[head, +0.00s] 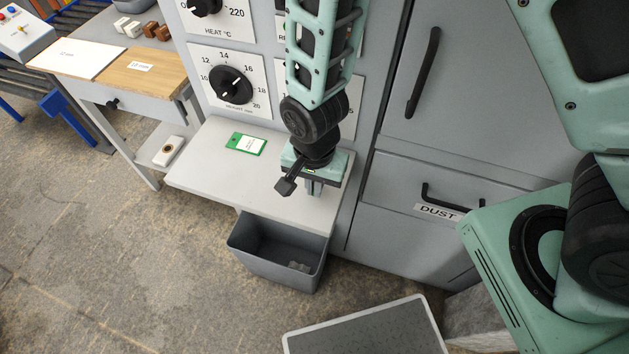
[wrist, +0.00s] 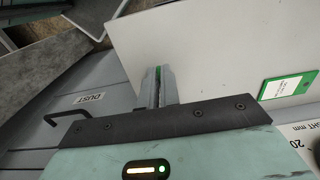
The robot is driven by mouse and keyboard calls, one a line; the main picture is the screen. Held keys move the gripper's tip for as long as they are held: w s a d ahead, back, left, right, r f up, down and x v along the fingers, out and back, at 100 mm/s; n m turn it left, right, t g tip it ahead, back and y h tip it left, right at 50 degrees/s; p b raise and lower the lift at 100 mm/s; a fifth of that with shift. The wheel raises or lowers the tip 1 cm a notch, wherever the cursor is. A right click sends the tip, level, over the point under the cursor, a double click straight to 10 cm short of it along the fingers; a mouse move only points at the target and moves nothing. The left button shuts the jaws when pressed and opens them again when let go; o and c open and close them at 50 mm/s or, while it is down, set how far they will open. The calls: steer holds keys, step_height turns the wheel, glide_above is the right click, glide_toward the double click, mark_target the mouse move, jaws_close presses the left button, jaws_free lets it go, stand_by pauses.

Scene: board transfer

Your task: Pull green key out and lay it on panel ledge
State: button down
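My gripper (head: 313,188) points down over the right part of the pale panel ledge (head: 215,170). The ledge also shows in the wrist view (wrist: 210,50).
A green tag with a white label (head: 246,144) lies on the ledge, left of my gripper. Dials (head: 232,84) are on the panel behind. A grey bin (head: 275,262) is below the ledge. A cabinet with a DUST drawer (head: 437,190) stands right. The ledge's left part is clear.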

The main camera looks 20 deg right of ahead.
steer(key=shift+f, duration=0.2)
steer(key=c, duration=1.6)
jaws_free()
steer(key=shift+o, duration=0.2)
step_height(320, 180, up, 17)
steer(key=shift+r, duration=0.2)
steer(key=s+d+r+n, duration=0.2)
steer(key=s+n, duration=0.3)
steer(key=n, duration=0.2)
steer(key=s+d+r+n, duration=0.3)
steer(key=s+n, duration=0.3)
steer(key=n, duration=0.1)
steer(key=shift+n+y, duration=0.3)
